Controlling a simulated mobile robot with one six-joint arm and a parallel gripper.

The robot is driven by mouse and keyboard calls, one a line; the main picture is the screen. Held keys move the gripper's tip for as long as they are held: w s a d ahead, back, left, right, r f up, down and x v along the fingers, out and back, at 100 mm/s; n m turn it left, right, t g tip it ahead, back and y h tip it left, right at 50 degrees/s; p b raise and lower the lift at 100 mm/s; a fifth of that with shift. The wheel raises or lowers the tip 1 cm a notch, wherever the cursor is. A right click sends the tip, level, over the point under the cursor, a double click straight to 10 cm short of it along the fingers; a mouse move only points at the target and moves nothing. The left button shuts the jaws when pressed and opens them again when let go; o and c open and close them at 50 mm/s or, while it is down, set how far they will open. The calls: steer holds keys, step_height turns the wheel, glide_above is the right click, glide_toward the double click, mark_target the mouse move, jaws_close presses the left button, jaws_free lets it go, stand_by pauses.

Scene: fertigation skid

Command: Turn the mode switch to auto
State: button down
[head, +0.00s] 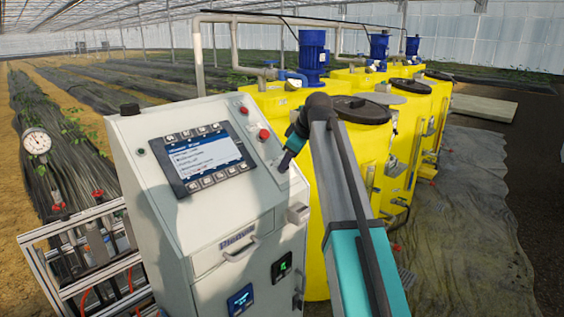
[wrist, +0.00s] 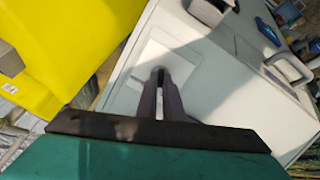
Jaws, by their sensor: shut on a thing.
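The white control cabinet (head: 160,205) has a sloped front panel. My gripper (head: 286,160) reaches down to the right part of this panel. In the wrist view my gripper (wrist: 162,82) has its two dark fingers closed together on the small dark knob of the mode switch (wrist: 157,70). In the head view the gripper hides the switch.
A display (head: 203,157) with buttons is left of my gripper. A red button (head: 264,134) is just above it, and another is higher up. Yellow tanks (head: 350,150) with blue motors stand close behind and right. A pressure gauge (head: 37,142) is at far left.

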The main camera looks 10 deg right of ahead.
steer(key=m, duration=0.3)
steer(key=shift+s+d+f+m+g+y+p, duration=0.1)
steer(key=shift+d+f+m+g+y+p, duration=0.1)
steer(key=shift+d+m+g+y+p, duration=0.15)
steer(key=m, duration=0.3)
steer(key=shift+g+p, duration=0.25)
steer(key=shift+p, duration=0.05)
steer(key=m+y, duration=0.1)
steer(key=m, duration=0.2)
steer(key=m+p, duration=0.1)
steer(key=m, duration=0.2)
steer(key=shift+d+f+y, duration=0.1)
steer(key=shift+y, duration=0.25)
steer(key=c, duration=1.9)
jaws_free()
steer(key=shift+r, duration=0.25)
